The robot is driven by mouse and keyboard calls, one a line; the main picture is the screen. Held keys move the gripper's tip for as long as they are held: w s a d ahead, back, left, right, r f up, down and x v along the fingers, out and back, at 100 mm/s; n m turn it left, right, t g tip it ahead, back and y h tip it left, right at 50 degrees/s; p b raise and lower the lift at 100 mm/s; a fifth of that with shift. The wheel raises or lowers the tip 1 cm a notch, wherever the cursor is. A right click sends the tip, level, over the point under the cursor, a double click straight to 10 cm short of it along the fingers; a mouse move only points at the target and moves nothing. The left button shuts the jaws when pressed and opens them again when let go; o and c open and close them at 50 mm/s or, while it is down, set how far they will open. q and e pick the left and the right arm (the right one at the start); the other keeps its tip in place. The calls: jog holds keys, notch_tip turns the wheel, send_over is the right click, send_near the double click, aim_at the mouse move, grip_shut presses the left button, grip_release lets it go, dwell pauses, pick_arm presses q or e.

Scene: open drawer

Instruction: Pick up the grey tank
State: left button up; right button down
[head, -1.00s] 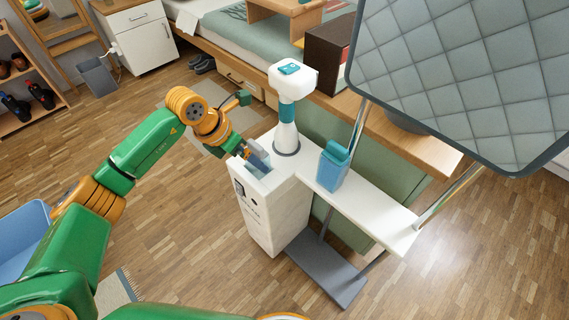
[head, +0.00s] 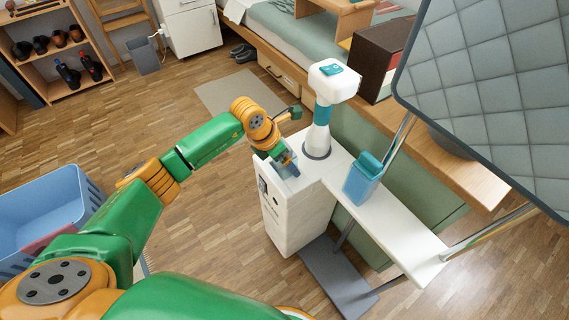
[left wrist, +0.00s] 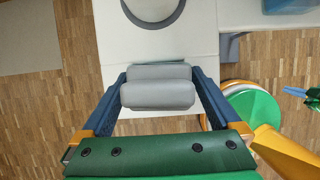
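The grey tank (left wrist: 158,88) sits between the two fingers of my left gripper (left wrist: 158,100) in the left wrist view. The blue fingers lie against its left and right sides, so the gripper looks shut on it. In the head view, my left gripper (head: 287,160) is at the top of the white cabinet-like unit (head: 292,215), and a small part of the tank (head: 292,171) shows there beside the fingers. The tank is at the opening in the unit's top; how deep it sits is hard to tell.
A white and teal column (head: 320,125) rises just behind the tank. A blue container (head: 362,180) stands on the white shelf (head: 405,235) to the right. A grey quilted panel (head: 490,90) fills the upper right. A blue crate (head: 45,215) is at the left; floor between is clear.

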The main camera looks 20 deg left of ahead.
pick_arm(q)
jog(key=shift+w, duration=0.1)
jog(key=c, duration=1.3)
